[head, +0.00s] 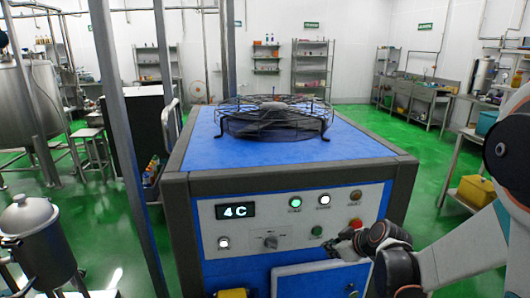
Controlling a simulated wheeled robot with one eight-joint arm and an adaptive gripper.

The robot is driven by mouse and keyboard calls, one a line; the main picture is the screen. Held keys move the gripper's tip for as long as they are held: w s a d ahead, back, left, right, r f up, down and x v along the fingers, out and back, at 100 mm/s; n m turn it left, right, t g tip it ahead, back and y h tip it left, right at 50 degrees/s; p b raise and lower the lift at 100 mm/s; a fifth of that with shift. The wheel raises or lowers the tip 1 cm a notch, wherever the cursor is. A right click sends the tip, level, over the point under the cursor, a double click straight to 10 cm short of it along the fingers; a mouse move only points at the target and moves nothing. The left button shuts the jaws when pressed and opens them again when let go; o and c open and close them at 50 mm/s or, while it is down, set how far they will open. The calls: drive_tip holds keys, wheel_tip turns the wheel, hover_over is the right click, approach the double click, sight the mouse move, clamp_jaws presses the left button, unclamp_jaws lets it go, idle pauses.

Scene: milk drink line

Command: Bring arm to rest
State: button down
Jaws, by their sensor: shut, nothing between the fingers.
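My arm comes in from the right edge, white with dark joints. My gripper (347,241) is dark and small in the picture. It is in front of the lower right of the control panel (261,217) on a blue machine (245,165), and it looks shut and empty. I cannot tell whether it touches the panel. The panel has a lit display (235,211) reading "4C", a knob (270,242) and several round buttons. Below my gripper a light blue panel or door (315,280) juts out at the machine's front.
A caged fan (274,118) lies on top of the machine. Metal posts (128,140) stand to its left. A lidded grey can (38,243) is at lower left, and a yellow box (477,191) sits on a rack at right. Green floor (430,163) is open behind and right.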

drive_tip(key=s+a+r+m+h, duration=0.2)
drive_tip(key=s+a+r+m, duration=0.15)
drive_tip(key=s+r, duration=0.85)
drive_tip(key=s+d+r+m+g+h, duration=0.1)
drive_tip(key=s+m, duration=0.3)
drive_tip(key=s, duration=1.1)
drive_tip(key=shift+s+h, duration=0.15)
drive_tip(key=shift+h, duration=0.15)
drive_tip(key=shift+d+m, duration=0.1)
drive_tip(key=shift+m, duration=0.15)
idle(2.1)
